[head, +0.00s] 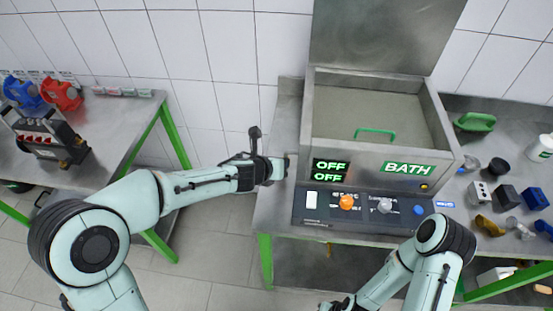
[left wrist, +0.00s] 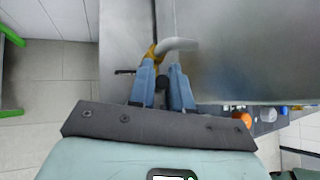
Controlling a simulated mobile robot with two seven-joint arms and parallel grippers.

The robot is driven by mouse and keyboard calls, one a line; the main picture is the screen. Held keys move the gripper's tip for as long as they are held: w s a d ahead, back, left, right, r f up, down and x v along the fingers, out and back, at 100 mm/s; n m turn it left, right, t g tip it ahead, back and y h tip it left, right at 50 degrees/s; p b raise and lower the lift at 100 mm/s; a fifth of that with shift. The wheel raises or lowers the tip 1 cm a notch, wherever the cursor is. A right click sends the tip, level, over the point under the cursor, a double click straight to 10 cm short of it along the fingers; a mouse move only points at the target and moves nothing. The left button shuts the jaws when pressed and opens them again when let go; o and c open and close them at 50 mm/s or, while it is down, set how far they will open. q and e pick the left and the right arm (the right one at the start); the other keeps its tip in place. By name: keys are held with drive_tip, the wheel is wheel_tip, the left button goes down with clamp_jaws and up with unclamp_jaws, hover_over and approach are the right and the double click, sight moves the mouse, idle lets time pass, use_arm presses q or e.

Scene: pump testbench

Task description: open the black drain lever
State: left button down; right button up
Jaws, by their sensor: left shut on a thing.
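The black drain lever (left wrist: 162,83) shows in the left wrist view as a dark piece between my blue fingertips. A thin black end sticks out left of the fingers. Beyond it are a yellow fitting (left wrist: 151,51) and a curved grey pipe (left wrist: 178,44) at the bath's side. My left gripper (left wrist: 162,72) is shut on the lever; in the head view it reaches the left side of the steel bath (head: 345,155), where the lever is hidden. My right gripper (head: 335,306) is at the bottom edge of the head view, partly cut off, so its jaws cannot be read.
The bath's control panel (head: 322,216) has an orange knob (head: 346,202) and displays reading OFF. A green handle (head: 375,132) is at the basin. Small parts and a white tub (head: 541,148) fill the right bench. A floor gap separates the left bench (head: 130,122) from the bath bench.

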use_arm(q)
drive_tip(key=shift+d+r+m+y+p, duration=0.2)
drive_tip(key=shift+d+m+y+p, duration=0.15)
drive_tip(key=shift+y+p, duration=0.15)
use_arm(e)
drive_tip(key=shift+w+r, duration=0.8)
drive_tip(key=shift+r, duration=0.15)
use_arm(q)
drive_tip(key=shift+f+y, duration=0.1)
drive_tip(key=shift+y, duration=0.2)
drive_tip(key=c, duration=1.2)
unclamp_jaws()
drive_tip(key=shift+o, duration=0.2)
